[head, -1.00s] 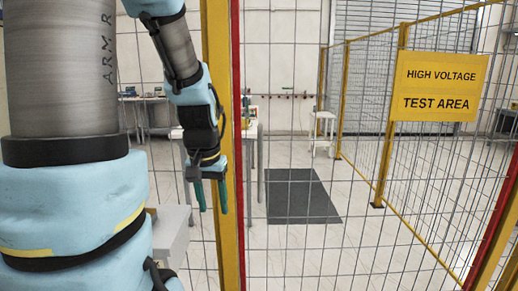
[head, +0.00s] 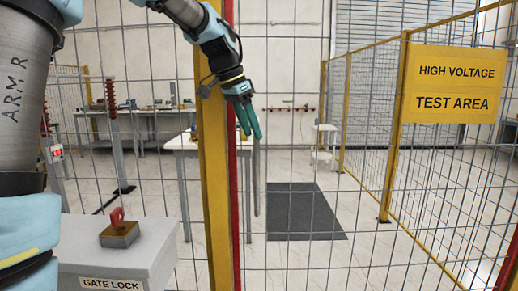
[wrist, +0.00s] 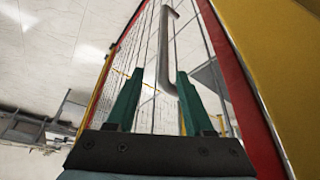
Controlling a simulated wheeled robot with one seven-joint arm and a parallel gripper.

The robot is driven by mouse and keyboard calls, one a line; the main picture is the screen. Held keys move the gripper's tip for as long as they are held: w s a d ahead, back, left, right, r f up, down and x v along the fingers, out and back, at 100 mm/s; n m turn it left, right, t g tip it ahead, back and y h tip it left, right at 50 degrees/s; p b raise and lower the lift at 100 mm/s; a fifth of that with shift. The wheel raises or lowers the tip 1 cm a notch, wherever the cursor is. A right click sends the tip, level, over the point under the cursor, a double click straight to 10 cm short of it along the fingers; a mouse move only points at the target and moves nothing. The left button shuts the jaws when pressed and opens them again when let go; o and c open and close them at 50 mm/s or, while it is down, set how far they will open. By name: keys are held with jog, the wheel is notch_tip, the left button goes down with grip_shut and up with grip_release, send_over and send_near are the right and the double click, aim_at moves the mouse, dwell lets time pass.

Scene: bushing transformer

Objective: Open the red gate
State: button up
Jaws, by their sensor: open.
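The red gate shows in the head view as a wire-mesh panel with a red left edge (head: 236,190) and a red right edge (head: 508,262). It stands in line with the yellow post and looks closed. My gripper (head: 251,137) is open and empty in front of the gate's left edge, fingers pointing down in the picture. In the wrist view, a grey bent handle (wrist: 165,50) appears between the open green fingers of my gripper (wrist: 160,72), its lower bend beside the right finger. I cannot tell how far the handle is from the fingers. The red frame (wrist: 232,80) runs along the right.
A yellow post (head: 214,190) is left of the gate. Beyond the mesh are a sign (head: 455,84), a white table (head: 180,142) and a dark mat (head: 305,212).

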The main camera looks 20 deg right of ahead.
jog(key=p+x, duration=0.1)
jog(key=x, duration=0.5)
jog(key=shift+w+f, duration=0.2)
jog(key=shift+w, duration=0.05)
grip_shut()
dwell(1.2)
